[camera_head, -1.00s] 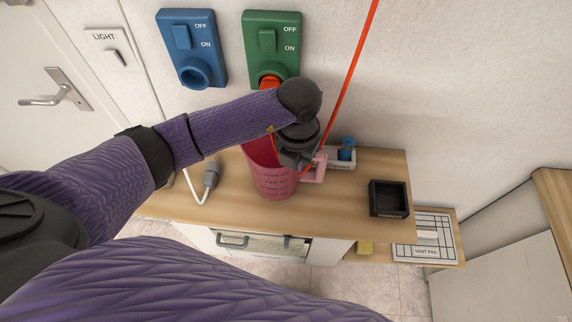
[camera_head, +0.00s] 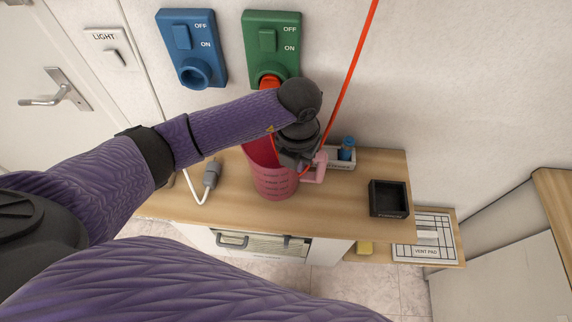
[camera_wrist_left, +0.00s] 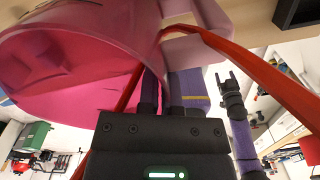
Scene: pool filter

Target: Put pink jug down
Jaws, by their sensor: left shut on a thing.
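The pink jug (camera_head: 274,183) is upright over the wooden counter in the head view, with dark marks on its side. I cannot tell whether its base touches the wood. My left gripper (camera_head: 303,163) is shut on its handle (camera_head: 319,168), and the fingertips are mostly hidden. In the left wrist view the jug (camera_wrist_left: 100,35) fills the upper left, and a red cable crosses close by its handle (camera_wrist_left: 197,45). My right gripper (camera_wrist_left: 228,82) shows in the left wrist view, away from the jug, with its fingers apart and empty.
A red cable (camera_head: 350,75) hangs to the jug's right. A white tray with a blue-topped item (camera_head: 347,150) sits behind the handle. A black box (camera_head: 388,199) stands at the counter's right, and a grey plug (camera_head: 211,174) lies to the left. Counter between jug and box is clear.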

